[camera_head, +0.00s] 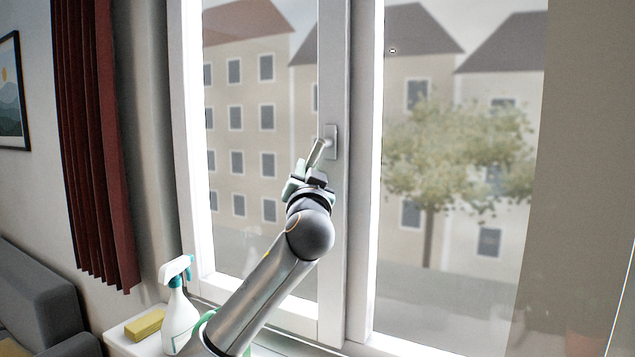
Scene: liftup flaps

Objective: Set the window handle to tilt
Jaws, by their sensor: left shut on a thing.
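The window handle (317,152) is a metal lever on a light mounting plate (331,142), fixed to the middle post of the window. Its lever slants down and to the left from the plate. My left gripper (314,170) is shut on the lower part of the lever, and its fingers hide the lever's end. The left window sash (186,150) looks shut in its frame. My right gripper is not in view.
A spray bottle (179,312) and a yellow sponge (145,325) stand on the white sill (120,341) at the lower left, close to my left arm. A dark red curtain (95,150) hangs at the left. A grey sofa (38,295) is at the lower left edge.

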